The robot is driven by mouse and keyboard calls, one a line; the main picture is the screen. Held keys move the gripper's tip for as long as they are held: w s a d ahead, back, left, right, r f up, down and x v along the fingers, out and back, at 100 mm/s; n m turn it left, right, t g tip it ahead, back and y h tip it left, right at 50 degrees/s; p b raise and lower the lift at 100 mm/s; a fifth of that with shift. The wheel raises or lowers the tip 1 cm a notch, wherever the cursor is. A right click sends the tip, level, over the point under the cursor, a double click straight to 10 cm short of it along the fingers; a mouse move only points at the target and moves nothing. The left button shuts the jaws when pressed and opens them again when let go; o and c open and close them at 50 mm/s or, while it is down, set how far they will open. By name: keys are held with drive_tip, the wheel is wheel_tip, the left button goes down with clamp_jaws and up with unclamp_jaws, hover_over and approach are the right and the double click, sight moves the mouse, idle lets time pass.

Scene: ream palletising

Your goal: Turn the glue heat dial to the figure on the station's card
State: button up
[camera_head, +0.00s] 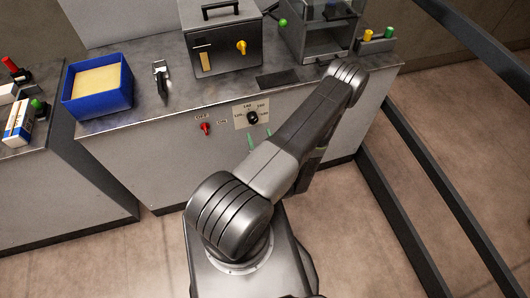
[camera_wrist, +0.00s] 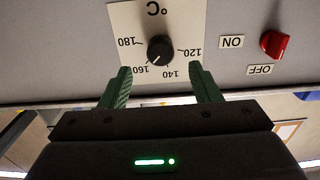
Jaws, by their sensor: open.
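The glue heat dial (camera_wrist: 160,49) is a round black knob on a white scale plate (camera_wrist: 125,20) marked 120, 140, 160 and 180 under °C. In the wrist view the plate is upside down, and the knob's pale mark points towards 160. The dial (camera_head: 252,118) also shows on the front of the grey station in the head view. My gripper (camera_wrist: 160,88) is open, its green fingers apart just short of the knob, one towards each side, not closed on it. I cannot make out a separate card with a figure.
A red ON/OFF switch (camera_wrist: 275,43) sits beside the plate. On the bench top stand a blue tray (camera_head: 98,108), a black-handled tool (camera_head: 161,80), a grey box with a yellow knob (camera_head: 225,45) and a clear-fronted machine (camera_head: 320,35). Dark rails (camera_head: 420,195) stand at right.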

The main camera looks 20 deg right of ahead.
drive_tip(key=s+b, duration=0.1)
drive_tip(key=s, duration=0.6)
drive_tip(key=shift+w+d, duration=0.1)
drive_tip(key=shift+w, duration=0.1)
idle(0.4)
drive_tip(key=w+p, duration=0.1)
drive_tip(key=w, duration=0.3)
drive_tip(key=w+p, duration=0.1)
drive_tip(key=w, duration=0.4)
drive_tip(key=w+p, duration=0.1)
drive_tip(key=w, duration=0.3)
drive_tip(key=shift+w+a, duration=0.25)
drive_tip(key=shift+w, duration=0.1)
drive_tip(key=shift+s, duration=0.15)
drive_tip(key=b, duration=0.3)
approach(254, 123)
drive_tip(key=w+p, duration=0.1)
drive_tip(key=w, duration=0.2)
drive_tip(key=w+p, duration=0.1)
drive_tip(key=w, duration=0.2)
drive_tip(key=w+r+p, duration=0.1)
drive_tip(key=w, duration=0.2)
drive_tip(key=shift+w+a+r, duration=0.1)
drive_tip(key=shift+w+a, duration=0.1)
drive_tip(key=shift+w, duration=0.05)
drive_tip(key=shift+f+b, duration=0.45)
drive_tip(key=shift+b, duration=0.3)
drive_tip(key=shift+s+d+n+b, duration=0.1)
drive_tip(key=shift+n+b, duration=0.2)
drive_tip(key=shift+b, duration=0.55)
